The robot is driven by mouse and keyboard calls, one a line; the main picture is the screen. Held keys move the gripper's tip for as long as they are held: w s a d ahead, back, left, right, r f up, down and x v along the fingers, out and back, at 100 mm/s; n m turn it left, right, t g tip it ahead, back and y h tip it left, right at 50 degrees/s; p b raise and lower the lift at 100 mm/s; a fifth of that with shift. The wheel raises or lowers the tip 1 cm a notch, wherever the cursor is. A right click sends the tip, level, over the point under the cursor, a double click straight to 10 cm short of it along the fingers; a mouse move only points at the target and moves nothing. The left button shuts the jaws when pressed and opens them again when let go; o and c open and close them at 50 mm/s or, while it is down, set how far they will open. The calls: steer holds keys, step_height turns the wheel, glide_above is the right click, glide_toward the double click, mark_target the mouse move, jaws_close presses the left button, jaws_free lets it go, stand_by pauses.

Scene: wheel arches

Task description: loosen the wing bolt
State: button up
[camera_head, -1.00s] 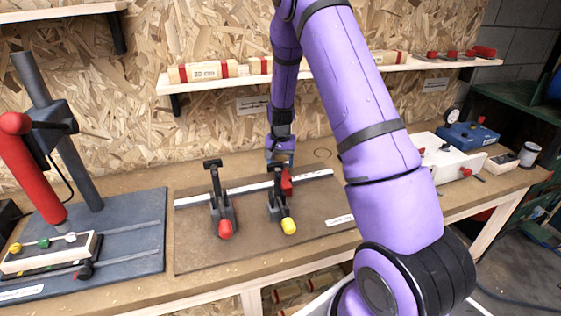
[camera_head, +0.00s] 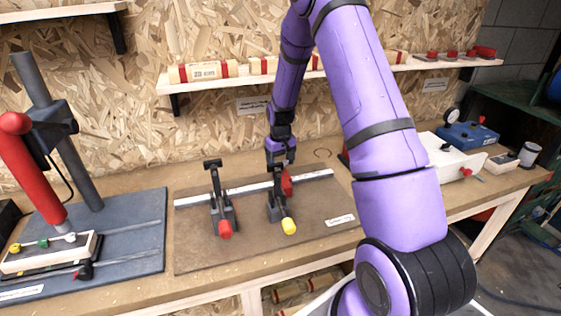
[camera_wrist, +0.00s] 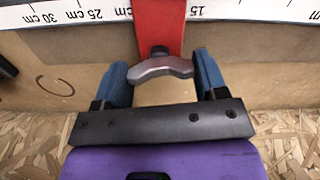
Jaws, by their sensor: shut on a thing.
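The grey wing bolt (camera_wrist: 161,68) sits at the end of a red block (camera_wrist: 160,24) in the wrist view, its wings lying across between my fingers. My gripper (camera_wrist: 162,80) has its blue fingertips at the two ends of the wings and is shut on the bolt. In the head view my gripper (camera_head: 280,158) reaches down behind the red block (camera_head: 287,183), which sits at the white ruler strip (camera_head: 236,188). The bolt cannot be made out in the head view.
A clamp with a yellow handle (camera_head: 289,226) stands just in front of the red block. A clamp with a red handle (camera_head: 225,229) stands to its left. A shelf (camera_head: 215,82) runs along the wall behind.

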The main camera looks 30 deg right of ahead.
steer(key=shift+s+f, duration=0.1)
stand_by(0.3)
steer(key=o, duration=0.9)
steer(key=shift+o, duration=0.2)
step_height(320, 180, up, 11)
